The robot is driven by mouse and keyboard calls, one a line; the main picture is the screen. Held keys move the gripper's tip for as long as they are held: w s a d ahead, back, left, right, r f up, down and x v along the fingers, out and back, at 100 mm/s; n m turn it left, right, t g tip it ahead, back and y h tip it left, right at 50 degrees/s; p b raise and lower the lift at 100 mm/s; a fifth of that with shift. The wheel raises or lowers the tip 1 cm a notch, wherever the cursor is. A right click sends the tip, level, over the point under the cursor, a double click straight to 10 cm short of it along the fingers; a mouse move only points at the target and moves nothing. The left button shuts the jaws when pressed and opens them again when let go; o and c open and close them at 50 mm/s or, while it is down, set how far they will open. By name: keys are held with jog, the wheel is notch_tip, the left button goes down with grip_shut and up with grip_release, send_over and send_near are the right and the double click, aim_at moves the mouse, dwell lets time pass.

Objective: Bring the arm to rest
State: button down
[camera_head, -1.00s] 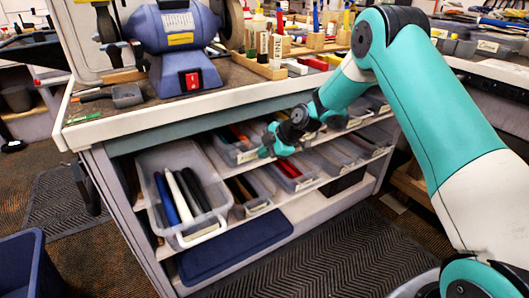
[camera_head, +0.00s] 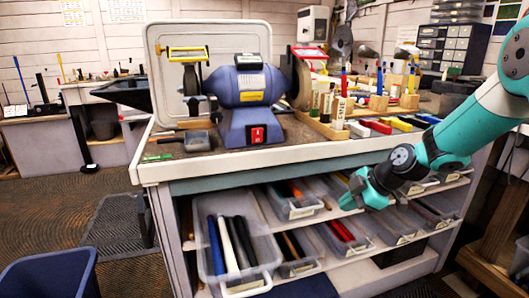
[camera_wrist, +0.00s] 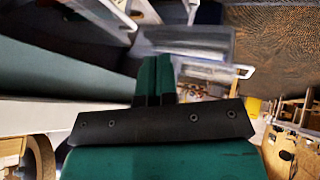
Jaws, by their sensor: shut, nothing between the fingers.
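My gripper (camera_head: 352,195) is shut and empty. In the head view it hangs in front of the bench's open shelves, near the upper row of bins, with my arm reaching in from the right. In the wrist view its two green fingers (camera_wrist: 154,78) lie together with nothing between them. I cannot tell from these views whether the fingertips touch a bin.
A workbench (camera_head: 290,157) carries a blue bench grinder (camera_head: 245,95) and several small bottles and blocks. A large clear bin (camera_head: 262,243) with grips stands on the shelf at left. A blue bin (camera_head: 50,275) stands on the floor. Open floor lies at left.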

jog(key=s+a+r+m+g, duration=0.1)
jog(key=s+a+r+m, duration=0.2)
jog(key=s+a+r, duration=0.4)
jog(key=s+a+r+m+g+h+p, duration=0.1)
jog(key=s+a+r+m+g, duration=0.2)
jog(key=s, duration=1)
jog(key=s+a+r+m+h, duration=0.1)
jog(key=s+r+m, duration=0.3)
jog(key=s, duration=0.9)
notch_tip(320, 180, up, 13)
jog(key=m+p, duration=0.1)
jog(key=p, duration=1.3)
jog(key=shift+w+a, duration=0.15)
jog(key=shift+w, duration=0.25)
jog(key=shift+r, duration=0.1)
